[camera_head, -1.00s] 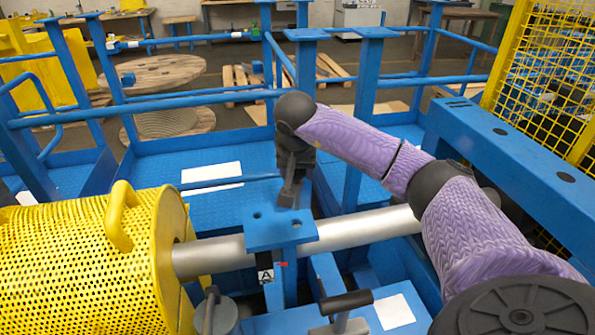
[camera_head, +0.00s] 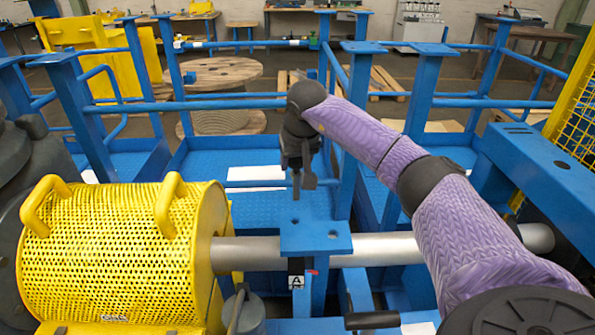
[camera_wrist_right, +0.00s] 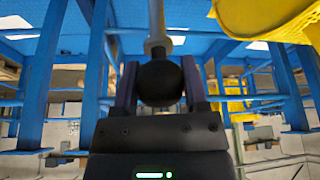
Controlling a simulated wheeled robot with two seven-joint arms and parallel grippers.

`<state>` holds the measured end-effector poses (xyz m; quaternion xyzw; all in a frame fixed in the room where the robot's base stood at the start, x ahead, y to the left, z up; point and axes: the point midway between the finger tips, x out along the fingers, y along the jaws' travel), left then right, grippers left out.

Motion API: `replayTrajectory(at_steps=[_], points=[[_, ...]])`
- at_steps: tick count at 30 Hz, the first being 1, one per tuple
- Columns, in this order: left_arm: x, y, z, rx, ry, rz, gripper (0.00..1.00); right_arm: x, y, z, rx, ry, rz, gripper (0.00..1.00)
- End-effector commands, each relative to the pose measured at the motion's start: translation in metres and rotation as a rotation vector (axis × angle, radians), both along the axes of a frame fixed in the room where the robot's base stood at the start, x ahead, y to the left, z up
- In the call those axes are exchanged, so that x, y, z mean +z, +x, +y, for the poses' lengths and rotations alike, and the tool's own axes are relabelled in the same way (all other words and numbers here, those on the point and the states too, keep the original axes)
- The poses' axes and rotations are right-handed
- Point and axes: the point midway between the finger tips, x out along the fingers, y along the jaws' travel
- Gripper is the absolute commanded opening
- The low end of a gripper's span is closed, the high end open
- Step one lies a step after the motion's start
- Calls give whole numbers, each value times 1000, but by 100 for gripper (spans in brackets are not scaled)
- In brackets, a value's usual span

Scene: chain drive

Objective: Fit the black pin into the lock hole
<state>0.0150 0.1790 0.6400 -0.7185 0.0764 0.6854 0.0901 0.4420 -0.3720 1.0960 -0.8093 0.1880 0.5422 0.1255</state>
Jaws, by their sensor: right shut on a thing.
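My right gripper (camera_head: 297,185) hangs pointing down above and behind the blue lock plate (camera_head: 315,245) in the head view. In the right wrist view it is shut on the round black knob of the black pin (camera_wrist_right: 160,82). A thin grey shaft runs from the knob to the top of that view; its tip is not clear. The gripper is apart from the plate. My left gripper does not show.
A yellow perforated drum guard (camera_head: 120,255) with handles stands left of the plate. A grey shaft (camera_head: 385,248) runs beneath the plate. A black-handled lever (camera_head: 372,320) is in front. Blue posts and rails stand behind, and a blue beam (camera_head: 535,165) is at the right.

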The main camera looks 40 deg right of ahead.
Motion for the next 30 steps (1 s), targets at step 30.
replayTrajectory(at_steps=[30], points=[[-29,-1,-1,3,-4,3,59,-57,2,-1,18,-1,-3,0]])
